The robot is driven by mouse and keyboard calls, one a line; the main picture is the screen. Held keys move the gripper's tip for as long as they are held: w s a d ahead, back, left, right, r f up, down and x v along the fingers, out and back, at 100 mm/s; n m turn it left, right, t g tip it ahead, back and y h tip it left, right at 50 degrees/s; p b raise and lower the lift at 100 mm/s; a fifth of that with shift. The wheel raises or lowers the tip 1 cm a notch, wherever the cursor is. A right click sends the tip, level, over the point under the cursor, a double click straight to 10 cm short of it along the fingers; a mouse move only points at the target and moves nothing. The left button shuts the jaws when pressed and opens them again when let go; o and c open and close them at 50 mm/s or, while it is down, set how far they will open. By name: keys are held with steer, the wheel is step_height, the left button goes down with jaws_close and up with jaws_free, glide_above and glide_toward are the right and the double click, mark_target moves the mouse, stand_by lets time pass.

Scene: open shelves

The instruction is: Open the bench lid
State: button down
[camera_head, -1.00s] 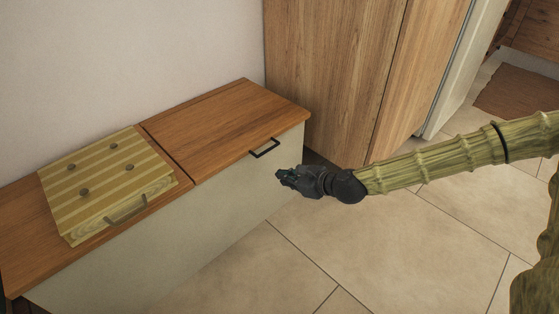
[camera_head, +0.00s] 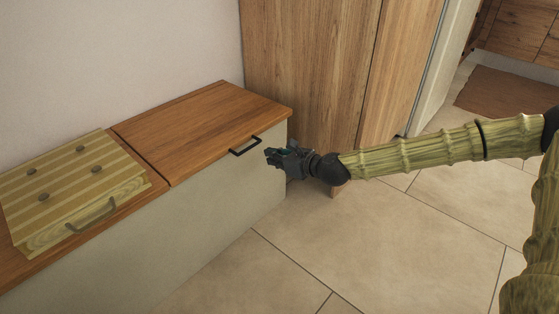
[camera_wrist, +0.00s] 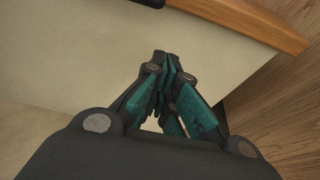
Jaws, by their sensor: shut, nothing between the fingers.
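The bench has a brown wooden lid (camera_head: 200,130) lying flat and closed at its right part, with a dark bar handle (camera_head: 245,146) on its front edge. The pale bench front (camera_head: 215,215) is below it. My gripper (camera_head: 270,156) is just right of the handle in the head view, apart from it as far as I can tell. In the wrist view the fingers (camera_wrist: 165,62) are together and empty, facing the pale front. The lid's edge (camera_wrist: 245,20) crosses the upper right there, and part of the dark handle (camera_wrist: 150,2) shows at the top edge.
A striped wooden box (camera_head: 75,190) with round knobs and a handle sits on the bench's left part. A tall wooden cabinet (camera_head: 310,70) stands close at the bench's right end. The tiled floor (camera_head: 380,240) in front is clear.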

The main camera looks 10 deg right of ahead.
mark_target(255, 148)
steer(key=b+x, duration=0.1)
steer(key=x, duration=0.4)
steer(key=shift+w+a+f, duration=0.1)
steer(key=shift+a+f, duration=0.05)
step_height(255, 148, up, 2)
steer(key=shift+r+p, duration=0.1)
steer(key=shift+p, duration=0.6)
step_height(255, 148, up, 2)
steer(key=shift+p, duration=0.75)
steer(key=shift+r, duration=0.1)
